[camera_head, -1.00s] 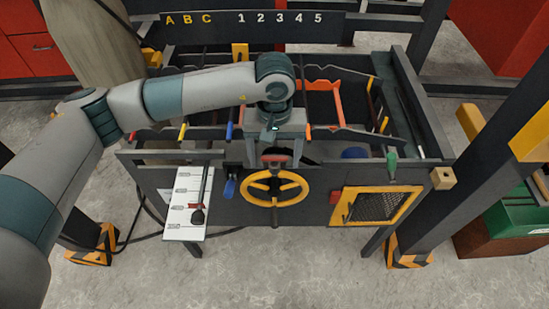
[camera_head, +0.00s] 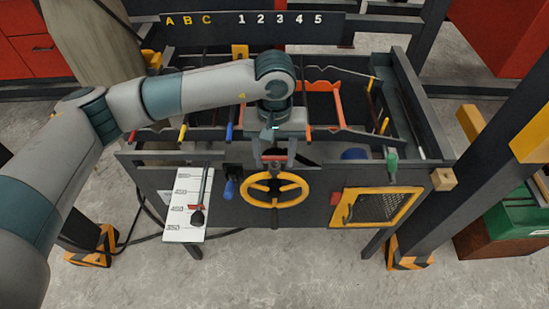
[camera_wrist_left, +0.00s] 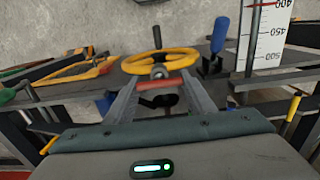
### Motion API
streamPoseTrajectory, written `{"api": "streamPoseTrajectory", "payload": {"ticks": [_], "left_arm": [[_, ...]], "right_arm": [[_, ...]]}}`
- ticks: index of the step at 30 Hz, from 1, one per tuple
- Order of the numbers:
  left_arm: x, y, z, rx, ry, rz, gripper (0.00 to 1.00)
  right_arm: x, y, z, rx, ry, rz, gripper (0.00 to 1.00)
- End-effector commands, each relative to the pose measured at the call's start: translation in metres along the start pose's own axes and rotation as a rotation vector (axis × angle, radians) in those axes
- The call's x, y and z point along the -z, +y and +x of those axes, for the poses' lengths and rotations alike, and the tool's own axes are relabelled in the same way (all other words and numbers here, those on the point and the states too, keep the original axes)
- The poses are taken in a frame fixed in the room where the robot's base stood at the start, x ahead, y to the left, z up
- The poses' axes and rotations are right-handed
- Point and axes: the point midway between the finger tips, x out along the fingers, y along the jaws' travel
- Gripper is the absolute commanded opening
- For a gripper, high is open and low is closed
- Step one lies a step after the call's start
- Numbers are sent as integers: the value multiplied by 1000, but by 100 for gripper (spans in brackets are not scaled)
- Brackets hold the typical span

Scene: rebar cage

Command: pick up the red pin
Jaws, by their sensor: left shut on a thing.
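The red pin (camera_head: 277,158) sits at the top front edge of the cage bench (camera_head: 310,205), just above the yellow handwheel (camera_head: 275,187). My left gripper (camera_head: 274,160) reaches down from above and is shut on the red pin, one finger at each side. In the left wrist view the red pin (camera_wrist_left: 160,84) lies crosswise between the two grey fingers of the left gripper (camera_wrist_left: 160,80), with the yellow wheel (camera_wrist_left: 160,60) just beyond. The pin's lower part is hidden. My right gripper is not in view.
A blue handle (camera_head: 230,188) stands left of the wheel, beside a white scale plate (camera_head: 187,205). A yellow-framed mesh panel (camera_head: 376,206) and a green handle (camera_head: 391,164) are to the right. Dark rails surround the bench. Open floor (camera_head: 300,275) lies in front.

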Motion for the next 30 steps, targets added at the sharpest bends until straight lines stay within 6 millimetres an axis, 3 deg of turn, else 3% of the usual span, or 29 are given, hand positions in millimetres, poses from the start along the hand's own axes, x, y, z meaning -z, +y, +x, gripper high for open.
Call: {"api": "streamPoseTrajectory", "payload": {"ticks": [5,18,30], "left_arm": [[1,0,-17,-2,5,2,26],[0,1,-84,-1,3,1,26],[0,0,-96,0,1,1,26]], "right_arm": [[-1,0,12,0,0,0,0],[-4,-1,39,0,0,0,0],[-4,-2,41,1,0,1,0]]}}
